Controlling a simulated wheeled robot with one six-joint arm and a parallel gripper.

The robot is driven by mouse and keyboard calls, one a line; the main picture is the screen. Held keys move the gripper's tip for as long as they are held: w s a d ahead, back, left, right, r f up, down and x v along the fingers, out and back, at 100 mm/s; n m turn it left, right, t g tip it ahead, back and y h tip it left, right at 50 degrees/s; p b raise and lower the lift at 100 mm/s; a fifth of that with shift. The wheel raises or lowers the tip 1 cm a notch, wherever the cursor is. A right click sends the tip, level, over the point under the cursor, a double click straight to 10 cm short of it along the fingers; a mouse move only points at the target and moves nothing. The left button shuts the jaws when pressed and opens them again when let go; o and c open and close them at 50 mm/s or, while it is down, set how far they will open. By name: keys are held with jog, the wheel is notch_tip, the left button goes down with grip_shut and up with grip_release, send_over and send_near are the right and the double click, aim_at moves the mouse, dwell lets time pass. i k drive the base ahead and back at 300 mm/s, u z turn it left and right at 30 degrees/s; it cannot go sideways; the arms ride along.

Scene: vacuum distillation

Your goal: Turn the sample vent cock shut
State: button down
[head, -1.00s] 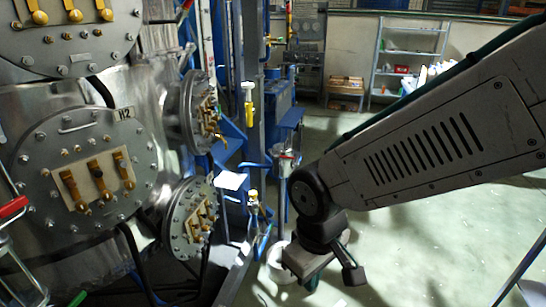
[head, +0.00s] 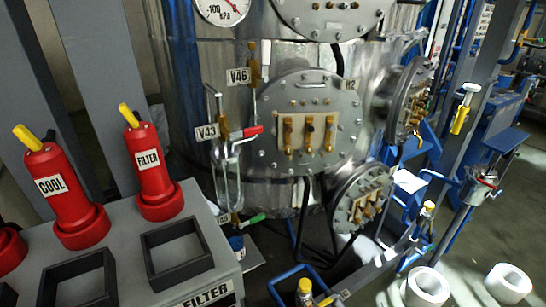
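No part in view is labelled as the sample vent cock, so I cannot tell which one it is. A small valve with a red lever (head: 247,132) stands on the pipework in front of the steel vessel, right of the V43 label (head: 207,132). Its lever points right and slightly up. Below it a valve with a green lever (head: 252,220) also points right; its tag is too small to read surely. A brass fitting (head: 254,70) stands upright beside the V46 label (head: 238,76). My gripper is not in view.
A grey console (head: 120,235) with red, yellow-handled FILTER (head: 153,165) and COOL (head: 62,195) units fills the lower left. The steel vessel (head: 190,70) has bolted round flanges. Blue frames (head: 500,140) and white rings (head: 427,288) are at the right.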

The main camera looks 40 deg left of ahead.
aim_at(265, 56)
jog(key=u, duration=0.05)
jog(key=i, duration=0.3)
jog(key=u, duration=0.95)
